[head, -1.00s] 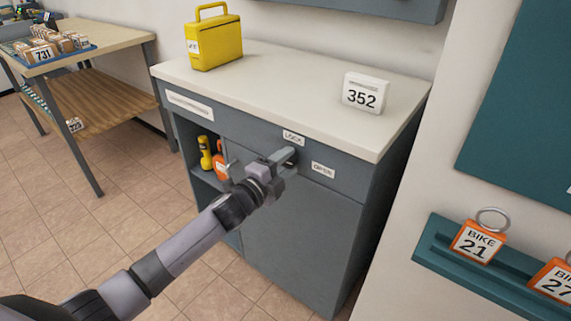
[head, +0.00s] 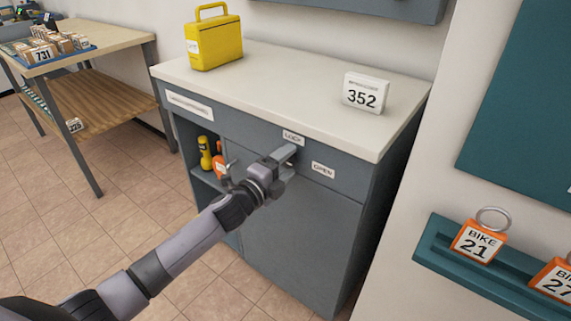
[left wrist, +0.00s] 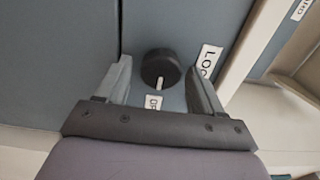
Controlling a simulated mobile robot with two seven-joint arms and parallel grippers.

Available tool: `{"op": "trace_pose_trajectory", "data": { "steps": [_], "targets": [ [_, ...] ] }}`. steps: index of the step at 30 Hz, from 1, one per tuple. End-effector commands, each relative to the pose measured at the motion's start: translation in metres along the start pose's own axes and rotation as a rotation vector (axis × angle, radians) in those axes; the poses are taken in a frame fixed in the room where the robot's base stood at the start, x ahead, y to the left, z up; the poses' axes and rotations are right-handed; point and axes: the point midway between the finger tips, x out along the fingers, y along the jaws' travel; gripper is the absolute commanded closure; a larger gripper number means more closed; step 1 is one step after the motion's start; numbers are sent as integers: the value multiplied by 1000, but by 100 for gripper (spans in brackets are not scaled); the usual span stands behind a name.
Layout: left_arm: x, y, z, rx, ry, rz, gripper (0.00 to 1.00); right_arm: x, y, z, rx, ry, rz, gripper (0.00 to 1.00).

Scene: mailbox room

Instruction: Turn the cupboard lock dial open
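The black lock dial (left wrist: 149,62) shows in the left wrist view between the two fingers of my left gripper (left wrist: 158,68). The fingers are open, with a small gap visible on each side of the dial. The dial's white mark points toward the partly hidden OPEN label (left wrist: 153,102). The LOCK label (left wrist: 208,60) is to the right of the dial there. In the head view my left gripper (head: 290,160) is at the front of the grey cupboard (head: 290,235), just below the LOCK label (head: 292,138) and left of the OPEN label (head: 322,170). It hides the dial there. My right gripper is out of view.
The cupboard's white top carries a yellow case (head: 215,45) and a 352 sign (head: 365,92). An open shelf at the cupboard's left holds a yellow flashlight (head: 205,153). A teal rack (head: 435,250) with orange bike tags is at the right. A wooden table (head: 90,38) stands left.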

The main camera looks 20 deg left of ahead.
Motion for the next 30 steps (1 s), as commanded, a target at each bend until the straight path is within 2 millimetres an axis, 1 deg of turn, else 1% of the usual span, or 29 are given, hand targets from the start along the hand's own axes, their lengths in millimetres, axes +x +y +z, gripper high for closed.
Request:
{"op": "trace_pose_trajectory", "data": {
  "steps": [8,11,14,24,30],
  "targets": [
    [0,0,0,-3,0,0,29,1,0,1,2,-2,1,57],
    [-4,0,0,-3,0,0,29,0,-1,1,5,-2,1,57],
    [-13,0,0,-3,0,1,29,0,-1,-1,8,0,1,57],
    [-58,1,0,-3,0,1,29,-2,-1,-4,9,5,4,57],
    [-70,0,0,-2,0,1,29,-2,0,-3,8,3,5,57]
  ]
}}
